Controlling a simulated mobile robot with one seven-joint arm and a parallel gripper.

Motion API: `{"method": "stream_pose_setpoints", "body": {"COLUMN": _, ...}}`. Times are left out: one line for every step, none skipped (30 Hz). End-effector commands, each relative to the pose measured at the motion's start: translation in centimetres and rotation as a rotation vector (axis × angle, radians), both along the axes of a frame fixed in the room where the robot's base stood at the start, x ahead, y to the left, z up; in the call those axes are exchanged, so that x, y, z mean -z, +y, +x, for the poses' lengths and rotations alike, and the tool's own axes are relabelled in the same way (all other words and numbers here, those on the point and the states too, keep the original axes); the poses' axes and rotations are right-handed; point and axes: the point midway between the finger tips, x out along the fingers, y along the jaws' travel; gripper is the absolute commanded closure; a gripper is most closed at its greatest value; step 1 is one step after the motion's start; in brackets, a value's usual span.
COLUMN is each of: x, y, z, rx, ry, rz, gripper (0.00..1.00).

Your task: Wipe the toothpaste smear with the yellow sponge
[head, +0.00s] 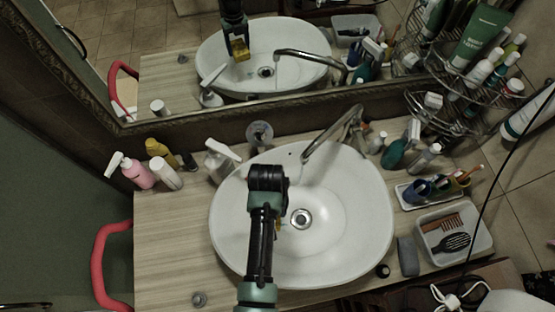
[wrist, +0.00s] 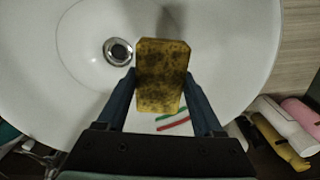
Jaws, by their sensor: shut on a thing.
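The yellow sponge (wrist: 162,72), mottled with dark patches, is held between the two fingers of my gripper (wrist: 160,80) in the wrist view. My gripper is shut on it, over the white basin (wrist: 215,30). The toothpaste smear (wrist: 172,120), with red and green stripes, shows on the basin just below the sponge in the picture, between the fingers. Whether the sponge touches the basin cannot be told. In the head view my gripper (head: 268,190) is over the left part of the basin (head: 350,220); my arm hides most of the sponge and the smear.
The faucet (head: 335,132) arches over the basin's back. A soap dispenser (head: 219,160) stands at its back left, with a pink bottle (head: 138,174) farther left. A clear tray (head: 455,235) with combs is at right. The counter left of the basin (head: 170,240) is mostly clear.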

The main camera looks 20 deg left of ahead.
Motion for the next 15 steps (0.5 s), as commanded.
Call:
{"method": "stream_pose_setpoints", "body": {"x": 0.1, "y": 0.0, "z": -0.1, "rx": 0.0, "ry": 0.004, "rz": 0.0, "gripper": 0.76}}
{"method": "stream_pose_setpoints", "body": {"x": 0.2, "y": 0.0, "z": -0.1, "rx": 0.0, "ry": 0.005, "rz": 0.0, "gripper": 0.76}}
{"method": "stream_pose_setpoints", "body": {"x": 0.5, "y": 0.0, "z": -0.1, "rx": 0.0, "ry": 0.007, "rz": 0.001, "gripper": 0.76}}
{"method": "stream_pose_setpoints", "body": {"x": 0.7, "y": 0.0, "z": -0.1, "rx": 0.0, "ry": 0.007, "rz": 0.001, "gripper": 0.76}}
{"method": "stream_pose_setpoints", "body": {"x": 1.0, "y": 0.0, "z": -0.1, "rx": 0.0, "ry": 0.007, "rz": 0.001, "gripper": 0.76}}
{"method": "stream_pose_setpoints", "body": {"x": 1.3, "y": 0.0, "z": -0.1, "rx": -0.001, "ry": 0.006, "rz": 0.001, "gripper": 0.76}}
{"method": "stream_pose_setpoints", "body": {"x": 1.6, "y": 0.0, "z": -0.1, "rx": -0.001, "ry": 0.006, "rz": 0.001, "gripper": 0.76}}
{"method": "stream_pose_setpoints", "body": {"x": 2.0, "y": 0.0, "z": -0.1, "rx": -0.001, "ry": 0.006, "rz": 0.001, "gripper": 0.76}}
{"method": "stream_pose_setpoints", "body": {"x": 2.4, "y": 0.0, "z": -0.1, "rx": -0.001, "ry": 0.006, "rz": 0.001, "gripper": 0.76}}
{"method": "stream_pose_setpoints", "body": {"x": 2.8, "y": 0.0, "z": -0.1, "rx": -0.001, "ry": 0.006, "rz": 0.001, "gripper": 0.76}}
{"method": "stream_pose_setpoints", "body": {"x": 3.1, "y": 0.0, "z": -0.1, "rx": -0.001, "ry": 0.006, "rz": 0.001, "gripper": 0.76}}
{"method": "stream_pose_setpoints", "body": {"x": 3.6, "y": 0.0, "z": -0.1, "rx": -0.001, "ry": 0.005, "rz": 0.0, "gripper": 0.76}}
{"method": "stream_pose_setpoints", "body": {"x": 3.9, "y": 0.0, "z": -0.1, "rx": -0.001, "ry": 0.004, "rz": 0.0, "gripper": 0.76}}
{"method": "stream_pose_setpoints", "body": {"x": 4.2, "y": 0.0, "z": -0.1, "rx": -0.001, "ry": 0.004, "rz": 0.0, "gripper": 0.76}}
{"method": "stream_pose_setpoints", "body": {"x": 4.6, "y": 0.0, "z": -0.1, "rx": -0.001, "ry": 0.004, "rz": 0.0, "gripper": 0.76}}
